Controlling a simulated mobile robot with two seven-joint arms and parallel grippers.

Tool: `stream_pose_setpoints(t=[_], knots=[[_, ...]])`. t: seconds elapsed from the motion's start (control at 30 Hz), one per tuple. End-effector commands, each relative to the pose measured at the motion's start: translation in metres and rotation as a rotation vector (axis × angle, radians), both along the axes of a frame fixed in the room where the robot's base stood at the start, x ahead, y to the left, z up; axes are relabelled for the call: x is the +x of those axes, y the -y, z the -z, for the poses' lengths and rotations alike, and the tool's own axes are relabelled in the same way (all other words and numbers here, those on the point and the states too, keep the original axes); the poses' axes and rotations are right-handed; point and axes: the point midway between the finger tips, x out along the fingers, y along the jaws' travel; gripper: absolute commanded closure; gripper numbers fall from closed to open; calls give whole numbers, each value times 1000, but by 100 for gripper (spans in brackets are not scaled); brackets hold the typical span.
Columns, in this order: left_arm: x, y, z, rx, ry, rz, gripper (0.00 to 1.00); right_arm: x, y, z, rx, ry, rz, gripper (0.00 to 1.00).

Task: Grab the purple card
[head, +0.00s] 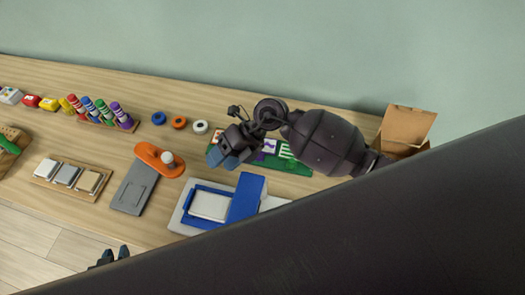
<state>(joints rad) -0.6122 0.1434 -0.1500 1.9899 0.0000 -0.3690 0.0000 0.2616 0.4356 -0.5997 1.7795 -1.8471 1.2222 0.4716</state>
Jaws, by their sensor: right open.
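A purple-marked white card (268,147) lies on a green mat (300,168), partly hidden by my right arm and gripper. A green-marked card (286,151) lies to its right, and a red-marked card (217,136) to its left. My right gripper (223,158) is open, with its blue-grey fingertips left of the purple card, over the mat's left end. I cannot tell its height. My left gripper (115,254) shows only its fingertips at the bottom edge, apart, far from the cards.
A blue and white device (210,206) stands in front of the mat. An orange tool (158,160), a grey plate (134,188), several markers in a rack (105,122) and small rolls (179,122) lie left. An open cardboard box (405,128) stands at right.

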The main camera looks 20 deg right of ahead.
Motion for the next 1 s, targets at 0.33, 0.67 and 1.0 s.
stream_pose_setpoints(t=[0.33, 0.67, 1.0], knots=[[4, 0, 2, 1, 7, 3, 72, 59, 86, 21, -745, 141, -106, 47], [7, 1, 2, 0, 12, 4, 72, 74, 108, 35, -906, 161, -86, 47], [7, 1, 4, 0, 12, 5, 72, 74, 108, 70, -903, 165, -86, 47]])
